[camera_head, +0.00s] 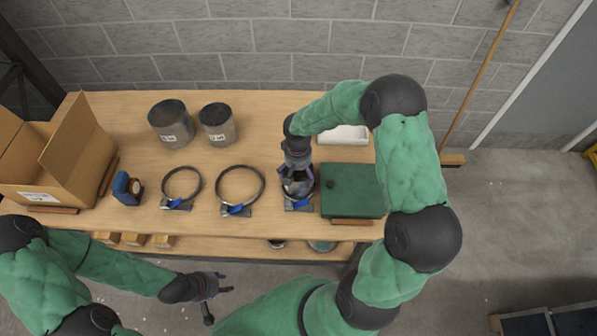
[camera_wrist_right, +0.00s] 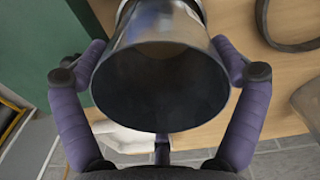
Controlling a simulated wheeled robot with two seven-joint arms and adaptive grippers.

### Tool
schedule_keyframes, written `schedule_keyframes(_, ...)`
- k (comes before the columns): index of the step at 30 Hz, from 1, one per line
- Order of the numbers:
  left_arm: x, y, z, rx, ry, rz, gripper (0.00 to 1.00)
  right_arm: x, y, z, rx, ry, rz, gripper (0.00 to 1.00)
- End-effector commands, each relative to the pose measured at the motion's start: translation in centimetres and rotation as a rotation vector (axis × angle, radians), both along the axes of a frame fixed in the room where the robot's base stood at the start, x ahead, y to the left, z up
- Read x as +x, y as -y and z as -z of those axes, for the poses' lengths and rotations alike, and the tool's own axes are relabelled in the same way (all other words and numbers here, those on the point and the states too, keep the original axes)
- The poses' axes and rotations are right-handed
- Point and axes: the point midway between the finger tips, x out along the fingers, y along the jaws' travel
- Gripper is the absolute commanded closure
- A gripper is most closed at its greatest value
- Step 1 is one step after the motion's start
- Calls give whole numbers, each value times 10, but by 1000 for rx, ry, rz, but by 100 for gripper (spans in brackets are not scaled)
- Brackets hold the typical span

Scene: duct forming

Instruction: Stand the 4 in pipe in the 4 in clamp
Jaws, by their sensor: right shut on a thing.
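A grey metal pipe (camera_wrist_right: 160,85), which I take to be the 4 in pipe, is between the purple fingers of my right gripper (camera_wrist_right: 160,50); I look into its open dark end. In the head view my right gripper (camera_head: 297,180) points down over the rightmost clamp (camera_head: 299,205), a dark ring with a blue handle, apparently the smallest and so the 4 in one. The gripper and pipe hide much of this ring; I cannot tell whether the pipe is seated or just above it. My left gripper (camera_head: 225,284) is open and empty, in front of the table.
Two larger clamps, one left (camera_head: 181,187) and one middle (camera_head: 240,187), lie empty. Two labelled pipes (camera_head: 172,128) (camera_head: 218,128) stand behind them. A green box (camera_head: 352,190) is close right of the right gripper, a white tray (camera_head: 345,136) behind. A cardboard box (camera_head: 45,170) is at left.

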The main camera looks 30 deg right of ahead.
Motion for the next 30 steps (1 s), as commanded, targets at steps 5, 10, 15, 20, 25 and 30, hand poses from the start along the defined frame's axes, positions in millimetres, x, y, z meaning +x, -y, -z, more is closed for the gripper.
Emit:
schedule_keyframes(5,0,0,-1,0,0,0,60,0,0,-1,0,1,0,42)
schedule_keyframes(10,0,0,0,0,0,0,60,0,0,-1,0,1,0,0)
schedule_keyframes(15,0,0,0,0,0,0,60,0,0,-1,0,0,0,0)
schedule_keyframes(20,0,0,0,0,0,0,60,1,0,-13,-2,3,0,0)
schedule_keyframes(25,0,0,0,0,0,0,60,2,0,-43,-2,6,0,0)
schedule_keyframes(30,0,0,0,0,0,0,60,1,-1,-77,0,4,0,0)
